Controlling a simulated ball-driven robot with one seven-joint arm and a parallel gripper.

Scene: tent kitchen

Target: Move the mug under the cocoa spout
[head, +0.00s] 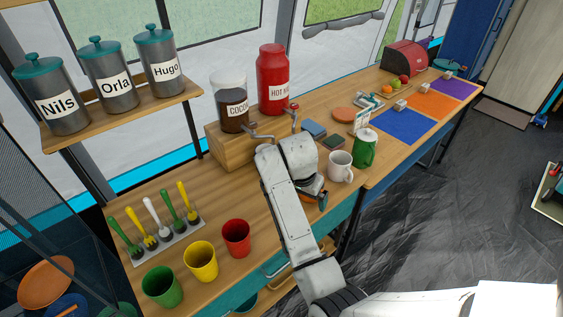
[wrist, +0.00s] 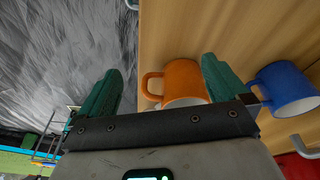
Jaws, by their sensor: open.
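The cocoa dispenser (head: 235,118) is a clear jar of brown powder on a wooden stand, with a metal spout (head: 260,137) at its front. In the wrist view an orange mug (wrist: 182,78) lies between the two teal fingers of my gripper (wrist: 160,65), its handle to the left. The fingers are open and apart from it. A blue mug (wrist: 286,88) is right of the right finger. In the head view my gripper (head: 318,198) is low at the counter's front, right of the spout; my arm hides most of what is there. A white mug (head: 340,167) stands just right of it.
A red jar (head: 272,80) stands beside the cocoa. A green lidded pot (head: 365,148) is behind the white mug. Green (head: 162,287), yellow (head: 201,261) and red (head: 236,238) cups stand at the front left near a utensil rack (head: 168,243). Coloured mats (head: 404,127) lie right.

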